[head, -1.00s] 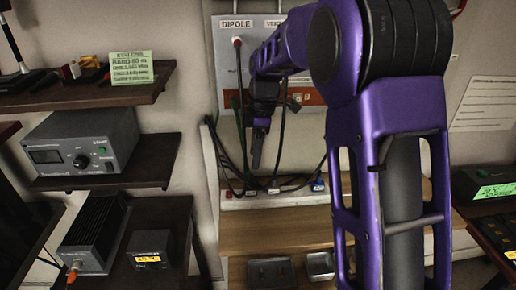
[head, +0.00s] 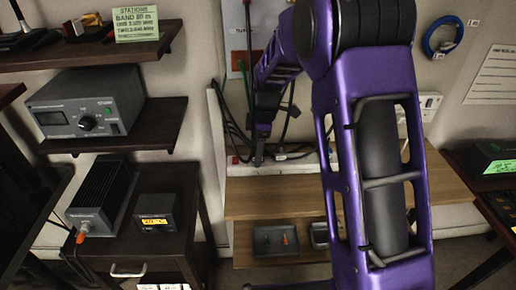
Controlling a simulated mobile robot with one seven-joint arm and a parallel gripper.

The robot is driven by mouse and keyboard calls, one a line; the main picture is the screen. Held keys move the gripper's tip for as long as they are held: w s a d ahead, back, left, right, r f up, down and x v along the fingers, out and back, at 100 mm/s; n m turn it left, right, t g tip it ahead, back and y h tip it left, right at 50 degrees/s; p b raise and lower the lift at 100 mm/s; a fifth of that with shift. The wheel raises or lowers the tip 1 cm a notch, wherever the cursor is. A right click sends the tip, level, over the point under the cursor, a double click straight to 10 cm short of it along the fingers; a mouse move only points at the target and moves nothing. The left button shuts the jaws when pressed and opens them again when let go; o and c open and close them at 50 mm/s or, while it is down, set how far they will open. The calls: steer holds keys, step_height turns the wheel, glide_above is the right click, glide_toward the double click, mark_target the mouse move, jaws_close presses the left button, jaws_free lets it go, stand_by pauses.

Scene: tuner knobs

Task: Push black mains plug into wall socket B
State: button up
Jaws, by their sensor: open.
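My gripper (head: 258,155) points down in front of the wall, with its fingertips by the left part of a white power strip (head: 290,164). Its jaws look small and dark, and I see nothing held between them. Black cables hang around it, and dark plug-like ends sit near the strip. I cannot tell which one is the black mains plug. A white wall socket plate (head: 431,101) shows to the right of my arm, partly hidden by it. Its letter is unreadable, so I cannot tell whether it is socket B.
A wooden shelf (head: 280,196) lies below the strip, with a grey tray (head: 275,240) lower down. Dark shelves with a grey radio unit (head: 88,103) stand left. A blue cable coil (head: 443,36) hangs upper right. My arm covers much of the middle.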

jaws_close()
steer(key=shift+r, duration=0.15)
steer(key=shift+r+p, duration=1.75)
steer(key=shift+r, duration=0.65)
steer(key=shift+r, duration=0.1)
